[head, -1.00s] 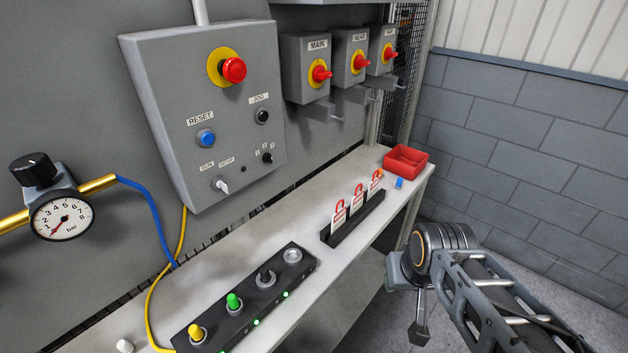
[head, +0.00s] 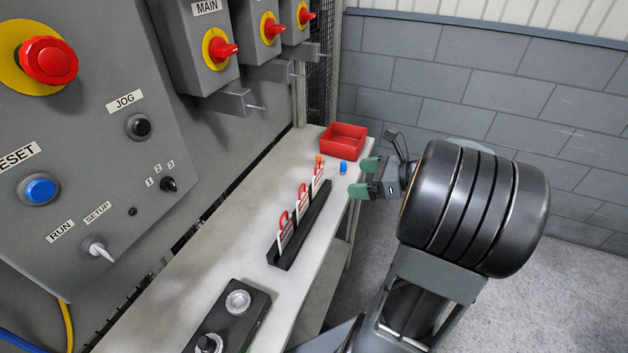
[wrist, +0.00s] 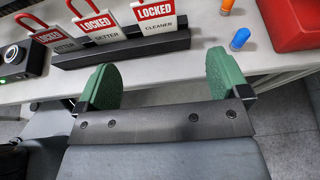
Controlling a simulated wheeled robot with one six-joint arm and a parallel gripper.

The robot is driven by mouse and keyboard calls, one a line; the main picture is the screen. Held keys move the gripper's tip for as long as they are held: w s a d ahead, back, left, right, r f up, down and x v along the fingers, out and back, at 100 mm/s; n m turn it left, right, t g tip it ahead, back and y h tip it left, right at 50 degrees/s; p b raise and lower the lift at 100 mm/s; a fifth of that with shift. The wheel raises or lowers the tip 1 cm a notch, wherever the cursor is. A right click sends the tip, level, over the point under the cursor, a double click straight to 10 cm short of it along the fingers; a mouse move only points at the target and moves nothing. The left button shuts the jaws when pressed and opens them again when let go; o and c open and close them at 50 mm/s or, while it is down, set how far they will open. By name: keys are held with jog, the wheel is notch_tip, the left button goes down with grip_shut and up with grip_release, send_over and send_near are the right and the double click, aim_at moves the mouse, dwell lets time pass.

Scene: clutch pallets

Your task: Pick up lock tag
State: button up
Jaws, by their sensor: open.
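Several red-and-white lock tags stand upright in a row in a black rack on the bench. In the head view the nearest lock tag (head: 285,231) is at the rack's front end, the middle one (head: 302,201) behind it, and the far one (head: 317,180) at the back. In the wrist view the tags read "LOCKED"; the rightmost, the cleaner tag (wrist: 157,16), is closest to my gripper, and the setter tag (wrist: 97,24) is left of it. My gripper (head: 366,177) is open and empty, with green fingertips, right of the rack and apart from the tags.
The black rack (head: 288,254) runs along the bench (head: 205,235). A red bin (head: 344,141) stands at the bench's far end, with a small blue object (head: 343,168) and an orange one (wrist: 227,5) near it. Isolator switches with red knobs (head: 222,50) hang above.

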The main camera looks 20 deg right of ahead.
aim_at(318, 181)
jog(key=x, duration=0.7)
jog(key=shift+a, duration=0.15)
jog(key=shift+x, duration=2.6)
jog(key=shift+s+f, duration=0.1)
jog(key=shift+f, duration=0.05)
jog(key=shift+c, duration=0.3)
jog(key=c, duration=0.9)
